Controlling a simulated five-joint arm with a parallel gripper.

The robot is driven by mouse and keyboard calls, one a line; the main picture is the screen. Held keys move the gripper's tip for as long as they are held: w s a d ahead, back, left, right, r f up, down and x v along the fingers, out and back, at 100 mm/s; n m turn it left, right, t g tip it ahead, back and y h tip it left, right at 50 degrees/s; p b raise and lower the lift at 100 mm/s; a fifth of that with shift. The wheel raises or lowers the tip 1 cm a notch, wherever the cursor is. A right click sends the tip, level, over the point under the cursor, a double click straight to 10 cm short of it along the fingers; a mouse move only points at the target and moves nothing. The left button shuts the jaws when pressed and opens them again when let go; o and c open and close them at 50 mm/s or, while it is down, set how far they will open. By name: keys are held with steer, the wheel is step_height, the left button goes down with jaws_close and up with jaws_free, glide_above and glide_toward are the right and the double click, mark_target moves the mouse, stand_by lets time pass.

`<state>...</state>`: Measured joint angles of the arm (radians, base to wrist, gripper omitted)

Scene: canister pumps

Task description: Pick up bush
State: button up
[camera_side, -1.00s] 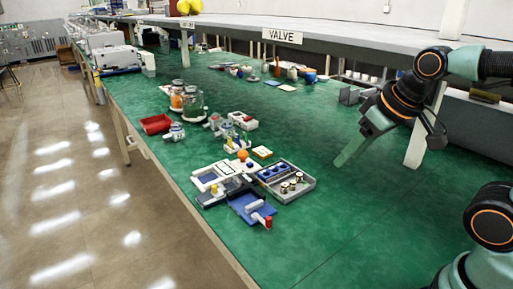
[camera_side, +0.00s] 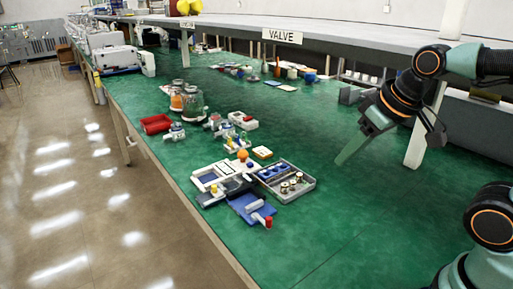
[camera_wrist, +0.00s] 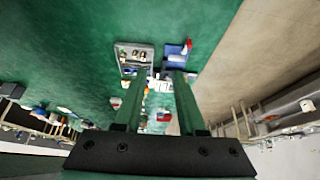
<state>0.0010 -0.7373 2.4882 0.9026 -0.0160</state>
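Several small brass-coloured cylinders, which look like the bushes (camera_side: 292,184), stand in the near part of a grey tray (camera_side: 305,194) in the side view. The same tray (camera_wrist: 150,47) shows small and far ahead in the wrist view, with the cylinders (camera_wrist: 135,54) in it. My gripper (camera_side: 341,161) hangs above the green bench, to the right of the tray and apart from it, fingers slanting down to the left. In the wrist view my gripper (camera_wrist: 159,71) has its two long green fingers spread with nothing between them.
A blue tray (camera_side: 245,212) with a red-ended part lies left of the grey tray. White and dark fixtures, an orange ball (camera_side: 242,154), jars (camera_side: 193,103) and a red bin (camera_side: 156,124) stand farther back. The bench right of the tray is clear.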

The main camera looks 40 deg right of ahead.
steer(key=w+d+r+n+g, duration=0.2)
steer(key=w+n, duration=0.3)
steer(key=w, duration=0.3)
steer(key=n+g, duration=0.4)
steer(key=n, duration=0.8)
glide_above(293, 182)
step_height(293, 182, down, 14)
step_height(293, 182, down, 12)
steer(key=shift+d+r, duration=0.1)
jaws_close()
